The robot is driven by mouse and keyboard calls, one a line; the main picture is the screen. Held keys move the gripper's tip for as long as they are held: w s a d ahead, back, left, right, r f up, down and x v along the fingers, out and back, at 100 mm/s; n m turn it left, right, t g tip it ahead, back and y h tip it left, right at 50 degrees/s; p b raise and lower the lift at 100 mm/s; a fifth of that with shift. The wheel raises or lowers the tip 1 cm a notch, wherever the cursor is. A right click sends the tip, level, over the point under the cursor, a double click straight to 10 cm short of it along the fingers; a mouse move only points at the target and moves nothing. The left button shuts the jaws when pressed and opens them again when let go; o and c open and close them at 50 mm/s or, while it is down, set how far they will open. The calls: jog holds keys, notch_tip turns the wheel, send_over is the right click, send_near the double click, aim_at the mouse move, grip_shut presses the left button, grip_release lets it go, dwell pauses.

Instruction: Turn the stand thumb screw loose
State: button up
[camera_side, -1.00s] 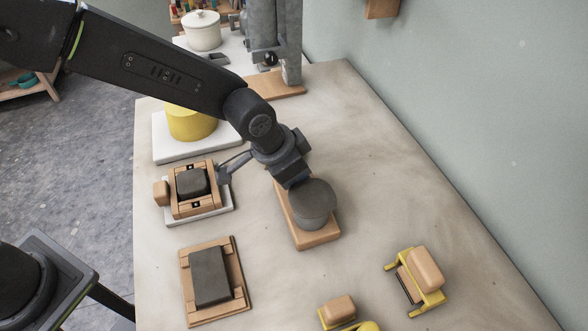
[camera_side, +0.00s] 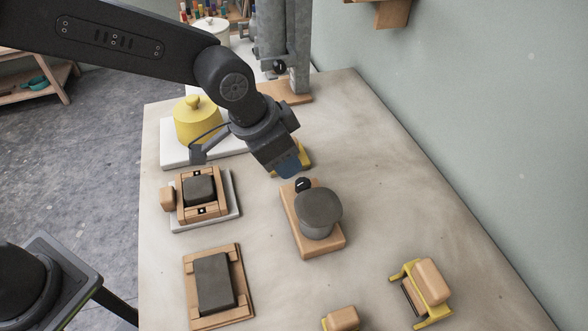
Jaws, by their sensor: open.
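The grey metal stand (camera_side: 299,45) rises from a wooden base at the back of the table. A round black knob with a pale mark (camera_side: 279,67) sits low on it. A second black knob (camera_side: 303,184) is at the back end of a wooden block (camera_side: 318,246) that bears a grey round piece (camera_side: 319,210). I cannot tell for certain which knob is the stand thumb screw. My gripper (camera_side: 287,166) is open, just behind and above the second knob and apart from both knobs. Its fingertips are hard to make out.
A yellow piece (camera_side: 304,155) shows partly behind my gripper. A yellow lidded pot (camera_side: 196,122) stands on a white slab at left. Wooden holders with dark blocks (camera_side: 214,282) lie at front left, yellow-framed rollers (camera_side: 430,281) at front right. The table's right side is clear.

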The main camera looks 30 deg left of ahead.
jog(key=v, duration=0.5)
jog(key=shift+o, duration=1.5)
jog(key=shift+w+d+m, duration=0.2)
jog(key=shift+w+m, duration=0.05)
jog(key=shift+m, duration=0.25)
jog(key=m+g+y, duration=0.3)
jog(key=m+g, duration=0.1)
jog(key=m, duration=1)
send_over(303, 182)
notch_tip(303, 182, down, 13)
jog(key=shift+r, duration=0.1)
